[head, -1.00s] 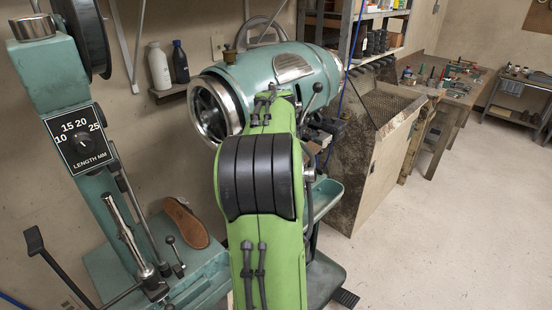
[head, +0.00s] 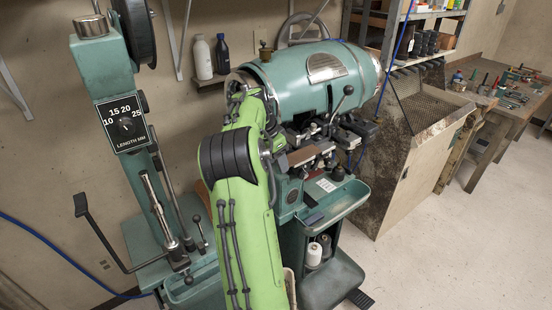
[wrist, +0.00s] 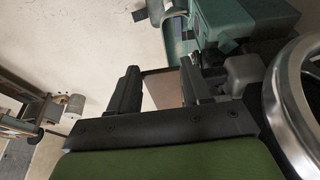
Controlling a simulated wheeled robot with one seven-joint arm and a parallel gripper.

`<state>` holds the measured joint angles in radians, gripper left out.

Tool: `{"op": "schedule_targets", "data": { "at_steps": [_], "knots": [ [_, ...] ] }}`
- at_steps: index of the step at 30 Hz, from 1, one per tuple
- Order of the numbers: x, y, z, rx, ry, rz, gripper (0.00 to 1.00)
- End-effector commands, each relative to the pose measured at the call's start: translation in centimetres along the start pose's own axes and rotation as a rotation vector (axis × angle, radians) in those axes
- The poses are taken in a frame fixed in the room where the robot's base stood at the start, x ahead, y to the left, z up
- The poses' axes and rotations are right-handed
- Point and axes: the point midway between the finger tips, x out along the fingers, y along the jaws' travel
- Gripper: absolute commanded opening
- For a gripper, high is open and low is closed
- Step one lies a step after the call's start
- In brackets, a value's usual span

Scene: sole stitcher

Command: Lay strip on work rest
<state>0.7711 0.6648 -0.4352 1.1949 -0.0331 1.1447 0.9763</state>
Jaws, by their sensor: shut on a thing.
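My gripper (wrist: 160,78) shows in the wrist view, with its two black fingers on either side of a brown strip (wrist: 163,90). It is shut on the strip. In the head view my green arm hides most or all of the gripper. A flat brown piece (head: 303,155) shows there at the front of the teal stitching machine (head: 310,85), just right of my arm. I cannot tell whether it is the strip or part of the work rest. In the wrist view the machine's teal body (wrist: 245,22) is beyond the fingers, at the upper right.
A chrome handwheel (wrist: 295,100) is close to my gripper's right in the wrist view. A teal tray (head: 340,200) sticks out from the machine's front. The teal post with the length dial (head: 126,124) stands left of my arm. The floor at right is clear.

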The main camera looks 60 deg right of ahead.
Motion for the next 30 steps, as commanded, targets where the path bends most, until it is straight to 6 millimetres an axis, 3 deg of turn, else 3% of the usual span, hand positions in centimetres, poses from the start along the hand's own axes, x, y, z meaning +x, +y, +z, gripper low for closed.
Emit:
{"op": "schedule_targets", "data": {
  "at_steps": [15, 29, 30],
  "knots": [
    [2.4, -1.0, -2.4, 0.000, -0.001, -0.001, 0.14],
    [3.2, -1.1, -2.9, 0.000, -0.001, -0.001, 0.14],
    [3.2, -1.1, -2.9, 0.000, -0.001, -0.001, 0.53]
  ]
}}
